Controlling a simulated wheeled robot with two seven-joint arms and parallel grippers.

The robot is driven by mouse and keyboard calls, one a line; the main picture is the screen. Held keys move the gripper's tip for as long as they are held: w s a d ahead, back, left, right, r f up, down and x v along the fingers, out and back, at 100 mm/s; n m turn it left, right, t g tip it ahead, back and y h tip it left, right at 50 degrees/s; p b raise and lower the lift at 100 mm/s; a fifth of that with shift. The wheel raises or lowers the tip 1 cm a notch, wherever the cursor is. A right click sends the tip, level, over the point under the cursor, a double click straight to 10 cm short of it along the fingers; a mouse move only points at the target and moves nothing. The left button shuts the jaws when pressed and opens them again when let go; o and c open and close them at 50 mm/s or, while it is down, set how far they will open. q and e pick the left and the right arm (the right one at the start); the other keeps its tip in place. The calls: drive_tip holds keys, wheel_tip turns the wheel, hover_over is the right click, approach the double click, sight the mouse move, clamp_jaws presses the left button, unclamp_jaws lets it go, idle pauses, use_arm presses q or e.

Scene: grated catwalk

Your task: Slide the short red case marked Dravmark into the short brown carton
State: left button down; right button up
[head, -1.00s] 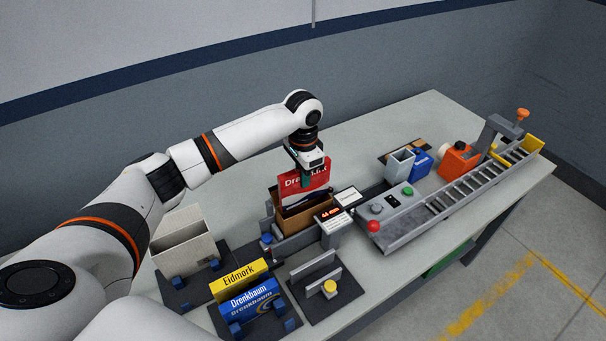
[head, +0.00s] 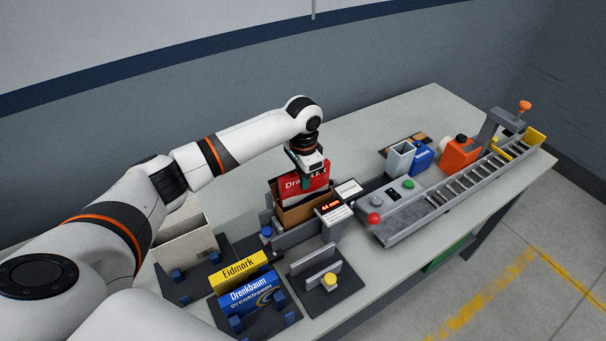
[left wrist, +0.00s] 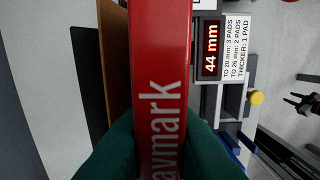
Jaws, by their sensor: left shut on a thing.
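The red case (head: 303,178) is upright, with its lower part inside the open brown carton (head: 300,214). My left gripper (head: 306,177) is shut on the case's upper edge from above. In the left wrist view, the red case (left wrist: 160,70) shows the letters "avmark" between the green finger pads, and the carton wall (left wrist: 117,60) runs close along its left side. How deep the case sits is hidden by the carton's front. A small dark shape at the right edge of the left wrist view looks like my right gripper (left wrist: 297,102), away from the table.
A display (head: 331,208) reading 44 mm stands by the carton. A yellow Eidmork case (head: 238,271) and a blue Drenkbaum case (head: 250,297) stand at the front. A pale carton (head: 187,246) is at left, a roller conveyor (head: 460,192) at right.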

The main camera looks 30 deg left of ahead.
use_arm(q)
drive_tip(key=shift+f+b, duration=0.65)
drive_tip(key=shift+f, duration=1.45)
drive_tip(key=c, duration=1.3)
unclamp_jaws()
drive_tip(key=shift+r, duration=0.15)
wheel_tip(320, 180, up, 2)
drive_tip(key=p, duration=0.2)
drive_tip(key=shift+r+p, duration=0.2)
drive_tip(key=shift+p, duration=0.2)
drive_tip(key=shift+r, duration=2.2)
